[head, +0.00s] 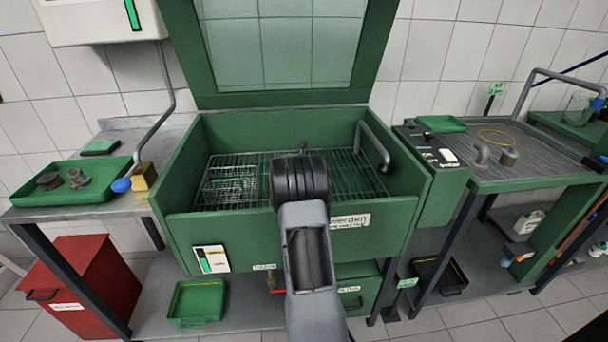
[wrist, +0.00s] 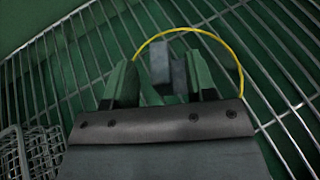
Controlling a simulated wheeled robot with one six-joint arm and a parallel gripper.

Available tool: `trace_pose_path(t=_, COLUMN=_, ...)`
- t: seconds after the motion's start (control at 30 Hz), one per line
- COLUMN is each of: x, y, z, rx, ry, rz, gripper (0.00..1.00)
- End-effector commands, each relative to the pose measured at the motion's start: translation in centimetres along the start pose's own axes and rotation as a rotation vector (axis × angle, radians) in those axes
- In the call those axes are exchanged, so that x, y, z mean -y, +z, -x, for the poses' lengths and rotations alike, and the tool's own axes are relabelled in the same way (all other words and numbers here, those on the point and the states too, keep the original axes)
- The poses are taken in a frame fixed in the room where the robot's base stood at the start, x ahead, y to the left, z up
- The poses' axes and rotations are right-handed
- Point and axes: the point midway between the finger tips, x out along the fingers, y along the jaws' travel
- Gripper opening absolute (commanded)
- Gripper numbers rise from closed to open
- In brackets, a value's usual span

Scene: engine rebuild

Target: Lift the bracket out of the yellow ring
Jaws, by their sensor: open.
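In the wrist view a thin yellow ring (wrist: 239,75) lies on the wire rack (wrist: 285,60) of the green washer. A grey bracket (wrist: 160,58) shows inside the ring's outline, between the two green fingers of my gripper (wrist: 158,75). The fingers stand apart on either side of it, and I cannot tell whether either touches it. The bracket's lower part and the near side of the ring are hidden by my gripper. In the head view my own arm covers this bracket and ring.
The washer tub (head: 290,228) has raised green walls, an open lid (head: 280,100) and a bent pipe (head: 372,145) at right. A wire basket (wrist: 40,152) lies left of my gripper. Another yellow ring (head: 497,137) marks the right bench, near grey parts (head: 509,157).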

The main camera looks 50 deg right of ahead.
Motion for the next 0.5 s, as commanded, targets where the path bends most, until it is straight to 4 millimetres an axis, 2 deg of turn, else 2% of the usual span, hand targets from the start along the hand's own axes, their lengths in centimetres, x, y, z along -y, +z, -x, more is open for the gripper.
trace_pose_path(t=0.2, x=0.01, y=0.0, z=-0.06, rx=0.0, ry=0.0, rz=0.0, gripper=0.51)
trace_pose_path(t=0.5, x=0.01, y=0.02, z=-0.03, rx=0.0, ry=0.0, rz=-0.001, gripper=0.22)
